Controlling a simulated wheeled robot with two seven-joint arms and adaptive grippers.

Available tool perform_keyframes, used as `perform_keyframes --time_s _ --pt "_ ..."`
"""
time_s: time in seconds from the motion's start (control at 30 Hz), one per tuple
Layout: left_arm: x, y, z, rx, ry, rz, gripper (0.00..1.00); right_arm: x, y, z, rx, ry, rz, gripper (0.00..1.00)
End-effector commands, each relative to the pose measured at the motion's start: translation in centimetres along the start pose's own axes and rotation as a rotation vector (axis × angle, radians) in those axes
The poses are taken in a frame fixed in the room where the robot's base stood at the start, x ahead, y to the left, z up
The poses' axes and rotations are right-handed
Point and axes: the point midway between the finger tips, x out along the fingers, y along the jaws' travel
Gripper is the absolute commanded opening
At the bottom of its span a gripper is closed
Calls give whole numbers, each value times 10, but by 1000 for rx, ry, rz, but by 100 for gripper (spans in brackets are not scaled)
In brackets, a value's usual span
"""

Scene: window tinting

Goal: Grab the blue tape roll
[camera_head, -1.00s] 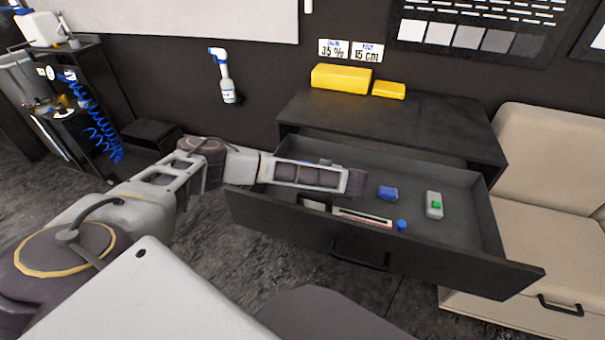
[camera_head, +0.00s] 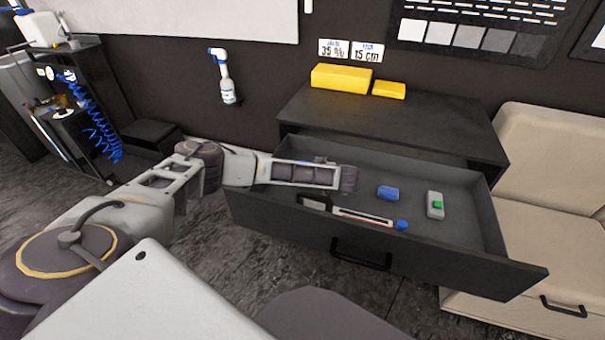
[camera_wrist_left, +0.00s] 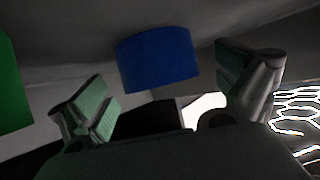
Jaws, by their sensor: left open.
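The blue tape roll (camera_wrist_left: 157,58) shows in the left wrist view as a short, smooth blue cylinder. It lies ahead of my left gripper (camera_wrist_left: 168,92), roughly between the fingertips and apart from both. The gripper is open, with a finger on each side and nothing held. In the head view my left arm reaches over the open drawer (camera_head: 440,262), and its fingers are hidden. A blue object (camera_head: 388,193) lies in the drawer to the right of my wrist; I cannot tell whether it is the same roll. My right gripper is not in view.
The drawer also holds a grey block with a green patch (camera_head: 435,205), a small blue piece (camera_head: 402,225) and a pale strip (camera_head: 362,217). Yellow blocks (camera_head: 341,78) sit on the cabinet top (camera_head: 400,125). A beige seat (camera_head: 550,160) stands at right.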

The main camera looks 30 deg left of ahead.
Motion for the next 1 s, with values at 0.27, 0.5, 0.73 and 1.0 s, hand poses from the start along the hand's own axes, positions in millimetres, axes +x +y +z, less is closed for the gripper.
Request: perform_keyframes --time_s 0.27,0.5,0.73,1.0 --pt "21 0 0 0 0 0 100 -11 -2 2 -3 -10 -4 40" --pt "22 0 0 0 0 1 100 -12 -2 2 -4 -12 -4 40" --pt "22 0 0 0 0 0 100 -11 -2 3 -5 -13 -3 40" --pt "22 0 0 0 0 0 66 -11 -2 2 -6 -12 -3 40"
